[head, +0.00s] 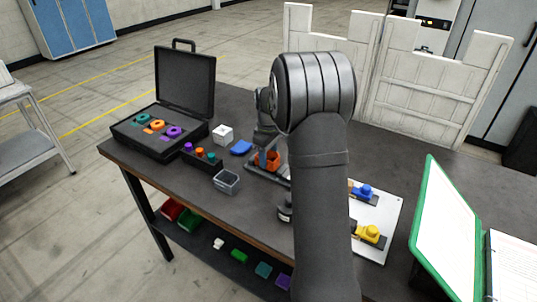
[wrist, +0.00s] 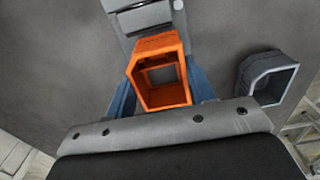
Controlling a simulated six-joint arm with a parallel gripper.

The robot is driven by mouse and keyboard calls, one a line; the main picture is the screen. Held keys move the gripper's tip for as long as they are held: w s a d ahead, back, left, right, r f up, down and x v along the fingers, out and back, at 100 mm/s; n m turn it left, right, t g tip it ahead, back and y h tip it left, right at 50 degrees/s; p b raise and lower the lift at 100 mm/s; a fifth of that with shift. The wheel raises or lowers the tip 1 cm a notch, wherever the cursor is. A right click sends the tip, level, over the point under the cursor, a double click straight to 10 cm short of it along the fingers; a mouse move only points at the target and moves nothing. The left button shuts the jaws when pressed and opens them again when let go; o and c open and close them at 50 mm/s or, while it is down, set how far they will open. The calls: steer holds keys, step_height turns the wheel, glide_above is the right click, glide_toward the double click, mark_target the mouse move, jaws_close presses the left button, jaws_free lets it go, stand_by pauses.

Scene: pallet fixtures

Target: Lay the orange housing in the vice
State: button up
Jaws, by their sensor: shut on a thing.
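The orange housing (wrist: 160,92) is a hollow, open box held between the two blue fingers of my gripper (wrist: 162,85), which is shut on it. In the head view the housing (head: 272,159) shows at the grey vice (head: 284,178), partly behind my gripper's finger and my arm. In the wrist view part of the grey vice (wrist: 142,18) shows just beyond the housing. I cannot tell whether the housing rests on the vice or is held just above it.
A white block (head: 223,134), a blue piece (head: 241,147), and an open black case (head: 185,85) are to the left. A white board (head: 385,215) with yellow and blue parts lies right.

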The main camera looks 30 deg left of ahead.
steer(key=shift+f, duration=0.65)
steer(key=o, duration=1.1)
steer(key=shift+o, duration=0.5)
steer(key=o, duration=0.3)
step_height(320, 180, up, 9)
steer(key=shift+f, duration=0.1)
